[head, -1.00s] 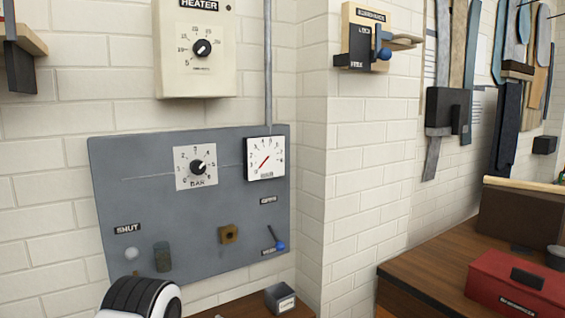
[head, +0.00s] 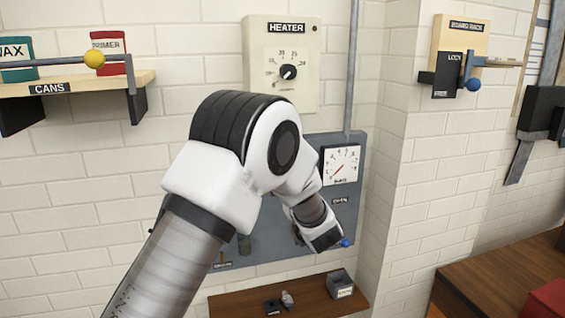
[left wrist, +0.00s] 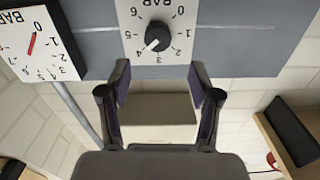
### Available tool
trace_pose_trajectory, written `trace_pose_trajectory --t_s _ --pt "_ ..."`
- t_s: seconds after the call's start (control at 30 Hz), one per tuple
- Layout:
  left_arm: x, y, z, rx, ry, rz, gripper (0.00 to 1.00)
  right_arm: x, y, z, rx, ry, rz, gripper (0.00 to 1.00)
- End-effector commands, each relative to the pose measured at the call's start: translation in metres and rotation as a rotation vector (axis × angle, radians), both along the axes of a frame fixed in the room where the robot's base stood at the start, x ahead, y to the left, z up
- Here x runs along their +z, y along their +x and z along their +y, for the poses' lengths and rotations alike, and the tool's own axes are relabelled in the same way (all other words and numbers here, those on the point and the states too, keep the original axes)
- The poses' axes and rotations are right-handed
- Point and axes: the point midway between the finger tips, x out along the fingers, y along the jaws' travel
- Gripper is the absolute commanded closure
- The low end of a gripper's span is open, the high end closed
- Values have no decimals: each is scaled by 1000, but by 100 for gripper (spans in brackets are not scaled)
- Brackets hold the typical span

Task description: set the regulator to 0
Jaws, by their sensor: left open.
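The regulator knob (left wrist: 157,36) is black, on a white dial plate marked BAR with numbers 0 to 6. It shows upside down in the left wrist view, its white mark pointing about at 4. My left gripper (left wrist: 159,72) is open and empty. The knob appears ahead of its fingertips, between their lines, with no contact visible. In the head view my left arm (head: 250,140) covers the regulator, and the gripper's fingers cannot be seen. The gauge (head: 340,165) beside the regulator has a red needle near the low end. It also shows in the left wrist view (left wrist: 40,48). My right gripper is not in view.
The grey panel (head: 350,215) carries a blue-tipped lever (head: 345,243) at lower right. A beige heater box (head: 283,95) is above it. A wooden shelf (head: 240,303) with small items is below. The cans shelf (head: 95,82) is at left, the board rack (head: 460,45) at right.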

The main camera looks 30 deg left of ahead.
Motion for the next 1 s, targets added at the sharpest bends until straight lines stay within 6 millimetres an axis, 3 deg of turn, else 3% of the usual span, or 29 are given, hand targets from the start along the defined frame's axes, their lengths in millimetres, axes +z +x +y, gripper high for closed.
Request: trace_pose_trajectory --t_s 0.33,0.67,0.83,1.0 --pt "0 40 47 -1 -1 4 37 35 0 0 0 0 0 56" --pt "-4 46 54 -3 0 5 37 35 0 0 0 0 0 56" --pt "-4 46 54 -4 0 5 97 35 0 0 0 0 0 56" --pt "-4 46 54 -3 0 4 97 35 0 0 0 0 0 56"
